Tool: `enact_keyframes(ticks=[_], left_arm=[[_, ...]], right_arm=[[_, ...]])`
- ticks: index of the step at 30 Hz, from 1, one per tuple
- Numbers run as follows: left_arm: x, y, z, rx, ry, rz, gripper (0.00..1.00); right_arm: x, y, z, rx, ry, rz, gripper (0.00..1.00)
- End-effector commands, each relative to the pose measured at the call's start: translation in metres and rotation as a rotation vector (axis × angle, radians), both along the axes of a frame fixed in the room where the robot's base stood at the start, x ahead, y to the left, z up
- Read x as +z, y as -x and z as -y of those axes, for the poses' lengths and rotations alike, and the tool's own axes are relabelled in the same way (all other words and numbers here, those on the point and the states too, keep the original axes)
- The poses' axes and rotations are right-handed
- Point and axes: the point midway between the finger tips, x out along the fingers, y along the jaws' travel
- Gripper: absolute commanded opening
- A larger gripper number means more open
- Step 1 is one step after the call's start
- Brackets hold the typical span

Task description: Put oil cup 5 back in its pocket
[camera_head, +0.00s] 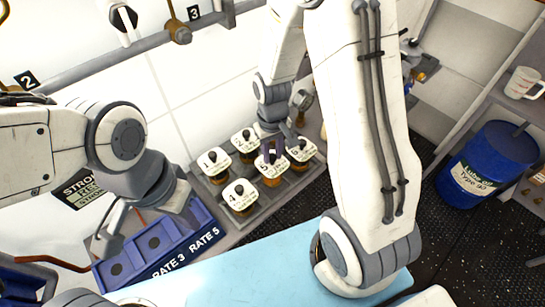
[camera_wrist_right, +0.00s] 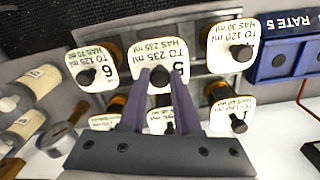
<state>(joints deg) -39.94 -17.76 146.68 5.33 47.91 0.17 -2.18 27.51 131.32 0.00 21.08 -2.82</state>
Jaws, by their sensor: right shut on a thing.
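Oil cup 5 (camera_head: 271,171) has a white square lid and an amber body. It is in the front row of the grey tray (camera_head: 222,202), between cup 4 (camera_head: 240,196) and cup 6 (camera_head: 301,150). My right gripper (camera_head: 272,150) is shut on its top knob. In the right wrist view, the fingers (camera_wrist_right: 160,85) close on the knob of cup 5 (camera_wrist_right: 150,58), whose lid reads 235 ml twice. I cannot tell whether its base is fully down in the pocket. My left gripper (camera_head: 185,222) hangs over the blue rack; its fingers are not clear.
Cups 1 (camera_head: 214,161) and 2 (camera_head: 246,139) stand behind. A blue rack (camera_head: 160,245) marked RATE 3 and RATE 5 is left of the tray. The pale blue surface (camera_head: 250,265) in front is clear. A blue drum (camera_head: 490,165) and a mug (camera_head: 523,83) are right.

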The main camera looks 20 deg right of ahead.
Motion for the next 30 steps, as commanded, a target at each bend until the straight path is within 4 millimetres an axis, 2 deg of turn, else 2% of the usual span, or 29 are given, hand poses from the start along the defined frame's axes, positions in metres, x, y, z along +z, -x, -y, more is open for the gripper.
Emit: enact_keyframes(ticks=[6,19,20,21,22,30], left_arm=[[0.008,0.0,0.0,0.0,0.0,0.0,0.0],[0.004,0.0,0.0,-0.001,0.0,0.0,0.0],[0.004,0.0,0.0,-0.001,0.0,0.0,0.0],[0.005,0.0,0.0,0.0,0.0,0.0,0.0],[0.005,0.0,0.0,-0.001,0.0,0.0,0.0],[0.005,0.0,0.0,-0.001,0.0,0.0,0.0]], right_arm=[[-0.025,0.001,0.001,-0.001,0.0,-0.003,0.0],[-0.032,0.001,0.001,-0.001,0.0,0.0,0.0],[-0.033,0.001,0.001,-0.001,0.0,-0.001,0.35],[-0.032,0.001,0.001,-0.001,0.0,-0.001,0.5],[-0.031,0.001,0.001,-0.001,0.0,-0.001,0.61],[-0.031,0.001,0.001,-0.001,0.0,-0.001,0.61]])
